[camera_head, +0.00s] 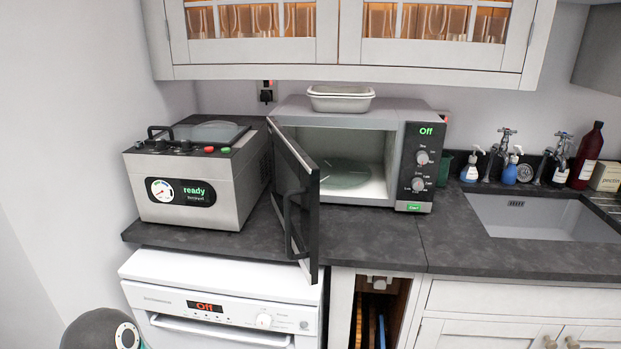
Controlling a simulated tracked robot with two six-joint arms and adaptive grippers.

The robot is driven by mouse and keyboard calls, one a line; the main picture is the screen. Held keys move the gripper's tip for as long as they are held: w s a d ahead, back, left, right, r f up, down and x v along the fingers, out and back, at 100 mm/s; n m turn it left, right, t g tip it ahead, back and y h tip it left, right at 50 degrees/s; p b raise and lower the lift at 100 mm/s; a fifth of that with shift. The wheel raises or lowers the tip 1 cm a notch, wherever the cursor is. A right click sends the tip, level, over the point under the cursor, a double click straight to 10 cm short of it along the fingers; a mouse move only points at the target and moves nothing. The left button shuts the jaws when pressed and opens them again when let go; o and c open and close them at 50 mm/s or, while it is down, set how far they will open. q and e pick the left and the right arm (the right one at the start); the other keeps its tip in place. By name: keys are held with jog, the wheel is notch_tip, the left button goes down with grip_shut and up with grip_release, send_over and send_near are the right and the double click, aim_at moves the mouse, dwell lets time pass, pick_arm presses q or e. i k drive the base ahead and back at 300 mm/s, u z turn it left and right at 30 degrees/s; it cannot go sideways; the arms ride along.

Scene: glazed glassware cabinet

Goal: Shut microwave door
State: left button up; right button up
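The silver microwave (406,150) stands on the dark counter with its display reading "Off". Its dark door (297,190) is hinged on the left and stands wide open, sticking out toward the front of the counter. The door's handle (289,225) is on the side facing left. The lit cavity shows a glass turntable (345,174) and no food on it. Neither of my grippers is in view; only a rounded dark part of my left arm shows at the bottom left.
A white dish (341,99) sits on the microwave. The sink (535,216), soap bottles and taps are at the right. Glazed cabinets (345,73) hang above; a white dishwasher (219,300) is below.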

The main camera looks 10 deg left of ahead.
aim_at(291, 168)
jog(key=u, duration=0.05)
jog(key=i, duration=0.9)
jog(key=z, duration=0.2)
jog(key=k, duration=1.6)
jog(key=u, duration=0.7)
jog(key=i, duration=1)
jog(key=z, duration=0.05)
